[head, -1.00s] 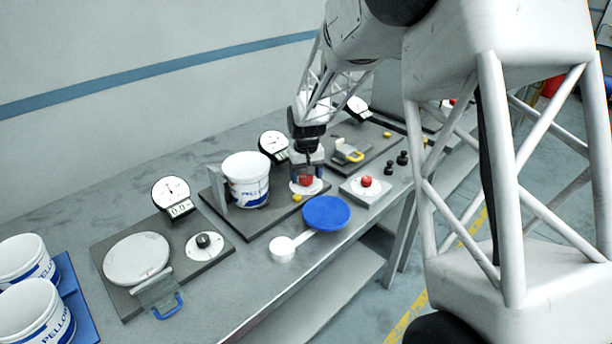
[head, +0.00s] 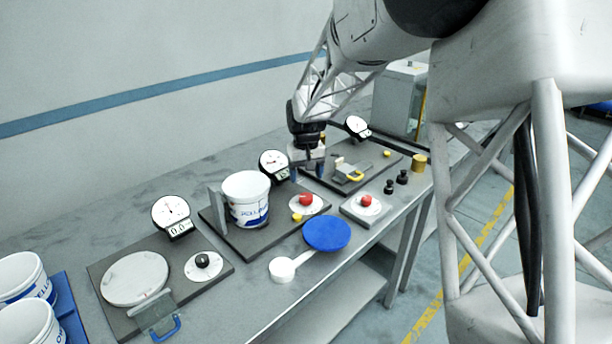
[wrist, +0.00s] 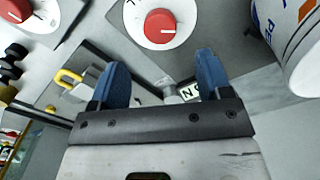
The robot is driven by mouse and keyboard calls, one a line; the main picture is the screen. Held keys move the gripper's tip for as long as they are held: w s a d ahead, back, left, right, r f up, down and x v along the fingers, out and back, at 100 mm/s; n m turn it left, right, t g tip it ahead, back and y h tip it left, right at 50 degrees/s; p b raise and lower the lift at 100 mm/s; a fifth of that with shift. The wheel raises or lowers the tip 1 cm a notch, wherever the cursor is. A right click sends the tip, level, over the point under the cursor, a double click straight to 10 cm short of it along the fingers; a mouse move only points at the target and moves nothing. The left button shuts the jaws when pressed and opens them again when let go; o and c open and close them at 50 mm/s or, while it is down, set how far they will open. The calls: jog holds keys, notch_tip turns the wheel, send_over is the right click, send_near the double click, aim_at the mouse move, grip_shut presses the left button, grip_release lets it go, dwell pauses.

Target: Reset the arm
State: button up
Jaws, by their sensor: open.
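My gripper (head: 310,172) is above the back edge of the bench, behind and higher than a red knob (head: 306,199) on a white dial. In the wrist view, its two blue fingers (wrist: 160,75) are apart with nothing between them. The red knob shows in the wrist view (wrist: 160,26) beyond the fingers, clear of both. A white bucket (head: 246,197) with blue print stands on the dark plate left of the knob. My gripper is apart from the bucket, and a small part of the fingers is hard to make out in the head view.
Round gauges (head: 273,164) stand along the back of the bench. A blue disc (head: 326,233) and a second red knob (head: 366,200) are near the front edge. A yellow-handled clamp (head: 350,174) is right of my gripper. More buckets (head: 25,277) stand at the far left.

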jog(key=s+d+r+m, duration=0.1)
jog(key=s+d+r, duration=0.65)
jog(key=s, duration=0.35)
jog(key=s+d+r+m+t, duration=0.1)
jog(key=s+d, duration=0.3)
jog(key=s, duration=0.7)
jog(key=s+d+r, duration=0.1)
jog(key=s+d, duration=0.2)
jog(key=s, duration=0.9)
jog(key=s+d+r+m+t, duration=0.1)
jog(key=s+d, duration=0.3)
jog(key=s, duration=0.7)
jog(key=shift+s+d+m+t, duration=0.15)
jog(key=shift+d+m+t, duration=0.15)
jog(key=shift+d, duration=0.05)
